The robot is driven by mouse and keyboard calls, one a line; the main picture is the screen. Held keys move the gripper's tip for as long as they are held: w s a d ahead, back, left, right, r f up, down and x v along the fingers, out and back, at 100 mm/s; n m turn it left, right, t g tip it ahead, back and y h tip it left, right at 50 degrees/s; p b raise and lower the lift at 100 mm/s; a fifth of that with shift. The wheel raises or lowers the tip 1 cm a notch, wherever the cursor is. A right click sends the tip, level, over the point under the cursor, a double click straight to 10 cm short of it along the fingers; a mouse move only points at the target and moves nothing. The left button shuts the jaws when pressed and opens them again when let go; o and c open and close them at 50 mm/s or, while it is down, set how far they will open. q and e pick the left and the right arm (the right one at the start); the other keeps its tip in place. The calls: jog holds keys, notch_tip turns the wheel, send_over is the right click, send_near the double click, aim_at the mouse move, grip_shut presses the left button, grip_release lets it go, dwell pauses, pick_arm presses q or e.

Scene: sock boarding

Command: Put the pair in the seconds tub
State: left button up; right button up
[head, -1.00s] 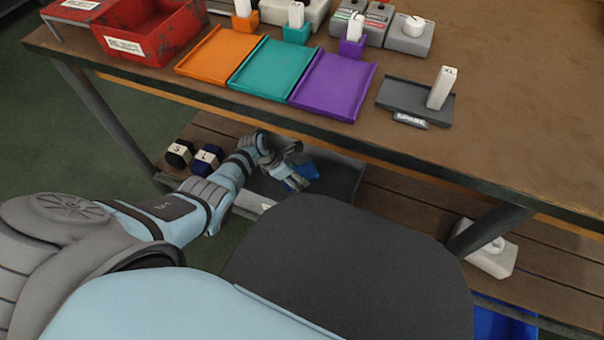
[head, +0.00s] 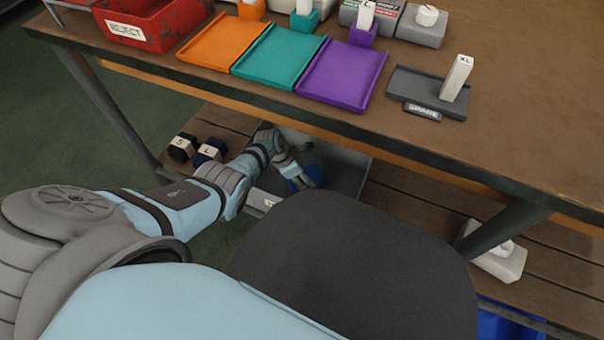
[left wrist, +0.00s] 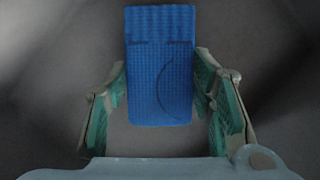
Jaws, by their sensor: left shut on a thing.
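The blue folded pair (head: 304,178) is in my left gripper (head: 295,174), partly hidden behind its fingers. In the left wrist view the pair (left wrist: 160,100) lies flat between the two fingers (left wrist: 160,72), with a dark curved line on its face. My left gripper is shut on it. Both are down inside the dark grey tub (head: 350,172) on the lower shelf. The tub's front label is mostly hidden by my arm and body, so I cannot read it. I cannot tell whether the pair touches the tub floor. My right gripper is not in view.
The table edge (head: 400,149) overhangs the tub. Dark blocks marked S and L (head: 210,152) stand left of the tub. On the table are a red REJECT bin (head: 140,32), orange, teal and purple trays (head: 342,75), and a SPARE tray (head: 405,88) with an XL block.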

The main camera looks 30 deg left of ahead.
pick_arm(q)
jog(key=shift+f, duration=0.3)
jog(key=o, duration=1.2)
jog(key=shift+c, duration=0.2)
jog(key=shift+r, duration=0.15)
jog(key=shift+r, duration=0.3)
jog(key=shift+s+a+r+p, duration=0.1)
jog(key=shift+r+p, duration=0.3)
jog(key=shift+r, duration=0.15)
jog(key=shift+p+v, duration=1.2)
jog(key=p+v, duration=0.3)
jog(key=v, duration=0.1)
jog(key=shift+s+a+r, duration=0.1)
jog(key=shift+r, duration=0.05)
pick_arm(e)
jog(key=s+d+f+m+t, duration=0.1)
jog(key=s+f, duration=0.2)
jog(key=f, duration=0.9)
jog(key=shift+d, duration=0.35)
